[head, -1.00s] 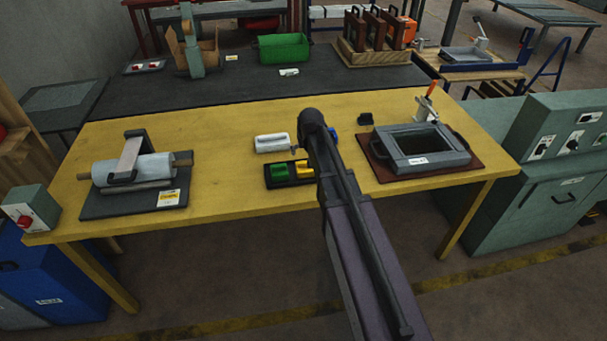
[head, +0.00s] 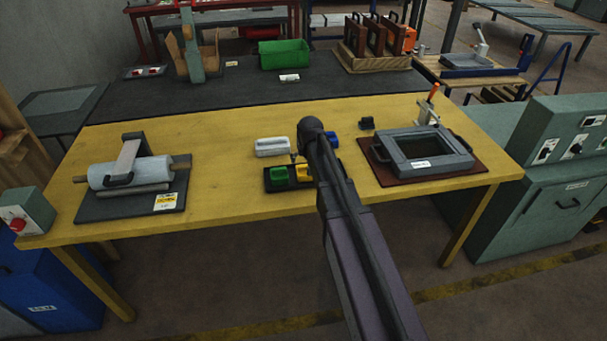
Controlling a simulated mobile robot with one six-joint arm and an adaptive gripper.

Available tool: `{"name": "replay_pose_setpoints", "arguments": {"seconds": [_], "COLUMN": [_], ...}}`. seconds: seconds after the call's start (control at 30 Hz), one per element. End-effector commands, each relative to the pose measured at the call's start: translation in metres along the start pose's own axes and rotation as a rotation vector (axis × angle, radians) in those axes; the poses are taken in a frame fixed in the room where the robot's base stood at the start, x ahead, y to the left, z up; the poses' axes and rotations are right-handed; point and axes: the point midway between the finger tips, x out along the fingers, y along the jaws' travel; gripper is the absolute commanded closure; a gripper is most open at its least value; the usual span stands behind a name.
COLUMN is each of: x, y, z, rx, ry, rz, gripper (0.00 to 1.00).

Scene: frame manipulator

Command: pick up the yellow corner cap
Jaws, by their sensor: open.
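The yellow corner cap (head: 302,170) sits in a dark tray (head: 268,188) near the front middle of the yellow table. A green corner cap (head: 279,174) sits in the same tray, just left of it. My gripper (head: 296,156) is at the end of my arm, above the tray's back edge and close to the yellow cap. Only a small tip of it shows; my arm hides the rest and the tray's right side. It holds nothing that I can see. Whether it touches the cap cannot be told.
A white-handled block (head: 273,146) lies behind the tray. A blue piece (head: 332,139) and a small black block (head: 366,123) are to the right. A grey frame (head: 402,166) stands on a brown board at right. A roller device (head: 130,172) stands at left.

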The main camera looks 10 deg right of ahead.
Motion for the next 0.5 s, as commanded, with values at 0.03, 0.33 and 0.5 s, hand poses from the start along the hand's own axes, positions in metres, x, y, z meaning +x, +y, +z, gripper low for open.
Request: {"name": "replay_pose_setpoints", "arguments": {"seconds": [0.03, 0.33, 0.5], "x": [0.002, 0.022, 0.035], "y": [0.000, 0.003, 0.004], "z": [0.001, 0.004, 0.006], "rx": [0.000, 0.000, 0.000], "ry": [0.000, 0.000, 0.000], "rz": [0.000, 0.000, 0.000], "gripper": [0.00, 0.00, 0.00]}}
